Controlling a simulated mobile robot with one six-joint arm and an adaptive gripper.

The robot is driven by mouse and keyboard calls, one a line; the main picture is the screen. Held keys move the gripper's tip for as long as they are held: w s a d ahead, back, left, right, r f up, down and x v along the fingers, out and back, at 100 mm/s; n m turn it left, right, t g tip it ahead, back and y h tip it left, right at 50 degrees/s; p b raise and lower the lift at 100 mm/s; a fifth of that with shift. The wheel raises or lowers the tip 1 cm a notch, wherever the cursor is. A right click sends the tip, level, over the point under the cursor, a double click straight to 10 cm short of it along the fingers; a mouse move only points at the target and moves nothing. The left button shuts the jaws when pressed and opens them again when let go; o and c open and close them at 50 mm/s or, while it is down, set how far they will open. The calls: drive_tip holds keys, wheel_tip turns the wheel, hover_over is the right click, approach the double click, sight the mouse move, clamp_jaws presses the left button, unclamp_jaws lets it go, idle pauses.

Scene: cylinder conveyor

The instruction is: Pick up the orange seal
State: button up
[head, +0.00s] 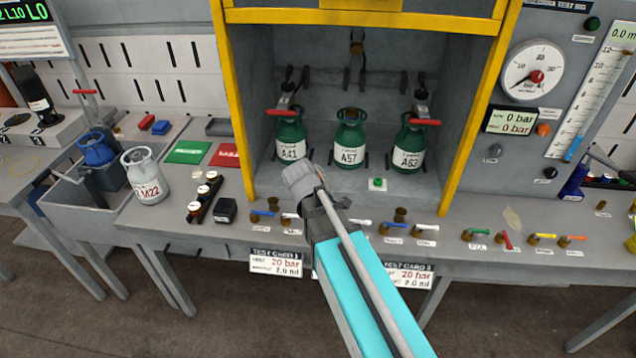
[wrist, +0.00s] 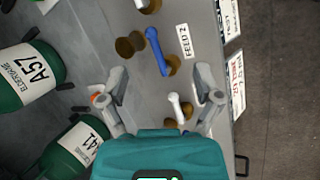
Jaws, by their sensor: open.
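A small orange patch with a pale part (wrist: 97,98), which may be the orange seal, shows in the wrist view beside my left finger, between it and the A41 cylinder. The finger partly hides it, so its shape is unclear. My gripper (wrist: 160,78) is open and empty, its fingers apart above the bench front. In the head view my arm crosses the middle of the bench; its fingers cannot be made out and no orange seal is clearly visible there.
Green cylinders A41 (head: 290,137), A57 (head: 349,138) and A63 (head: 409,142) stand in the yellow-framed cabinet (head: 232,100). A blue-handled valve (wrist: 156,48) and a white-handled valve (wrist: 175,105) stand below my fingers. Brass pieces (wrist: 130,45) are close by.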

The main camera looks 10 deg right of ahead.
drive_tip(key=w+a+r+n+t+h+b, duration=0.2)
drive_tip(key=w+a+n+t+h+b, duration=0.2)
drive_tip(key=w+a+n, duration=0.5)
drive_tip(key=w+n+t, duration=0.1)
drive_tip(key=w+n, duration=0.2)
drive_tip(key=n, duration=0.3)
drive_tip(key=shift+w+r+h+b, duration=0.15)
drive_tip(key=shift+w+h+b, duration=0.15)
drive_tip(key=shift+b, duration=0.1)
drive_tip(key=shift+d, duration=0.1)
drive_tip(key=shift+b+x, duration=2.1)
drive_tip(key=shift+x, duration=2.25)
drive_tip(key=shift+r, duration=0.15)
drive_tip(key=shift+w, duration=0.1)
